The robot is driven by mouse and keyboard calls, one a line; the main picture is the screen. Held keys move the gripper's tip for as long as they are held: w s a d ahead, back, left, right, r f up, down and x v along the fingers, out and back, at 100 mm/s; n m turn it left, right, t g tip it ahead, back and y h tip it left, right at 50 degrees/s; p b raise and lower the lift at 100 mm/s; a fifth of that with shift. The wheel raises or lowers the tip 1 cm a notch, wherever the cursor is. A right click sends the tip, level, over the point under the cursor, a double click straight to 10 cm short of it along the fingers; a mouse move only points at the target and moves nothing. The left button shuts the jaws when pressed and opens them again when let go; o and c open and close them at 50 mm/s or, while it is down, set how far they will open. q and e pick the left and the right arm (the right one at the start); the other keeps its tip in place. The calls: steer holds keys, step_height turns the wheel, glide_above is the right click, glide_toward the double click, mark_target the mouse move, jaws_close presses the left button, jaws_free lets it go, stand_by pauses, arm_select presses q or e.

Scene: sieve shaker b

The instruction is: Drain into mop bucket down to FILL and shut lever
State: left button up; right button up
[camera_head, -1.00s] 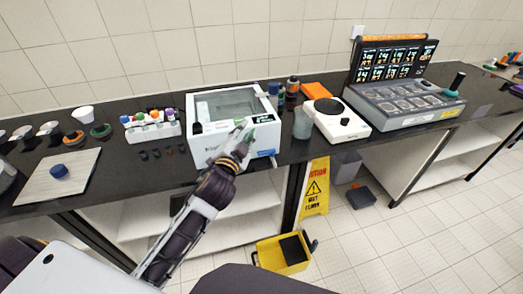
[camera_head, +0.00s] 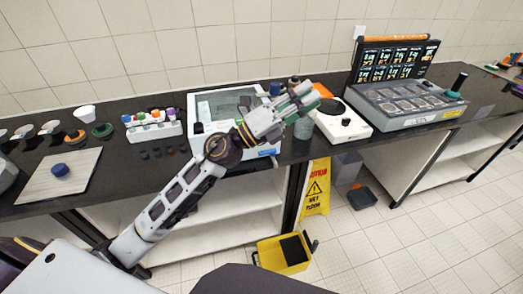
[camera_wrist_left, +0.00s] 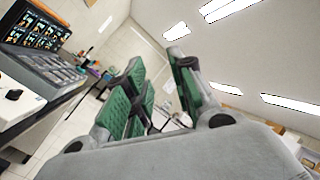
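The white bath (camera_head: 205,140) stands on the dark bench, with grey contents showing through its top. A blue lever or outlet (camera_head: 268,153) sits low on its front right; whether it is open or shut cannot be told. The yellow mop bucket (camera_head: 268,258) stands on the floor below and slightly right of it. No stream shows, and a FILL mark cannot be made out. My left gripper (camera_head: 309,95) is raised over the bath's right side, above the lever and apart from it. In the left wrist view its green-padded fingers (camera_wrist_left: 156,85) are spread and empty. My right gripper is out of view.
A grey-green container (camera_head: 303,129) and a white hotplate-like device (camera_head: 343,125) stand right of the bath. A tube rack (camera_head: 155,131) stands left. A yellow wet-floor sign (camera_head: 316,188) stands behind the bucket.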

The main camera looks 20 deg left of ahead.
arm_select(q)
step_height(320, 180, down, 11)
steer(key=d+m+g+y, duration=0.2)
steer(key=m+g+y, duration=0.4)
steer(key=m+g, duration=0.55)
steer(key=w+a+f+m+t+y, duration=0.1)
steer(key=w+a+f+y, duration=0.1)
steer(key=a+y, duration=0.3)
steer(key=w+a+f+y, duration=0.2)
steer(key=a+y, duration=0.3)
steer(key=a, duration=0.8)
steer(key=shift+a+m+t, duration=0.15)
steer(key=shift+m+t, duration=0.2)
steer(key=shift+f, duration=0.2)
